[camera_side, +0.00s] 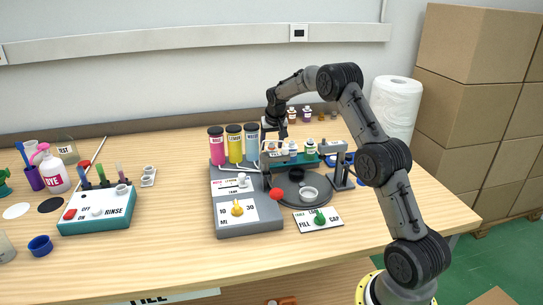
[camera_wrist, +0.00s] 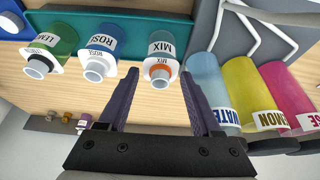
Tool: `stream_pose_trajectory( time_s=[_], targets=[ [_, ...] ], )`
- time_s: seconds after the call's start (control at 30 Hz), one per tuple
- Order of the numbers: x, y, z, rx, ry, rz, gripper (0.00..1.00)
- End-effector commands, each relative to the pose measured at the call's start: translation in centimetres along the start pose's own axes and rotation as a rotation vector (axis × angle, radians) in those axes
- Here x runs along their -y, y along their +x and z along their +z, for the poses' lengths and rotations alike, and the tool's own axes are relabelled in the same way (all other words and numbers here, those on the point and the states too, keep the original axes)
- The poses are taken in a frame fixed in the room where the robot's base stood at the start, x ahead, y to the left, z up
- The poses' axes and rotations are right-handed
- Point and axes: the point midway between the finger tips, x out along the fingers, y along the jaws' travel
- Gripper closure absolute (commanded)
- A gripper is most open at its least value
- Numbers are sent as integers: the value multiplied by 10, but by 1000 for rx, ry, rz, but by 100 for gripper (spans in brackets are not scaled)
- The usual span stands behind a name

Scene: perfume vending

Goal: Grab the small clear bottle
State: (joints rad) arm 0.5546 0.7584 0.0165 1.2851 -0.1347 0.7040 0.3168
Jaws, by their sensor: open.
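A small clear bottle labelled MIX (camera_wrist: 161,55), with an orange ring at its neck, shows in the wrist view. It appears between the fingertips of my gripper (camera_wrist: 157,78), which is open and empty. In the side view my gripper (camera_side: 272,129) is above the left end of the row of small bottles. Beside the MIX bottle in the wrist view are a blue bottle labelled ROSE (camera_wrist: 101,50) and a green bottle whose label appears to read LEMON (camera_wrist: 52,50). I cannot tell how far the fingertips are from the MIX bottle.
Pink (camera_side: 216,147), yellow (camera_side: 235,144) and pale blue (camera_side: 252,143) cylinders stand just left of my gripper. A round dark plate (camera_side: 320,215) holds a white ring in front. A teal rinse box (camera_side: 97,213) stands at left. More small bottles (camera_side: 307,115) stand behind.

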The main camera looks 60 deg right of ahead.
Motion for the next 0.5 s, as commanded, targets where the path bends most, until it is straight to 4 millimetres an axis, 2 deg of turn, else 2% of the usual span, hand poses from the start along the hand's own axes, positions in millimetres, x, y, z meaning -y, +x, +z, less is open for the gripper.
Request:
stream_pose_trajectory(
  time_s=[0.2, 0.5],
  targets=[
    [0, 0, -1, -2, 0, 0, 34],
    [0, 0, 0, -1, 0, 0, 88]
  ],
)
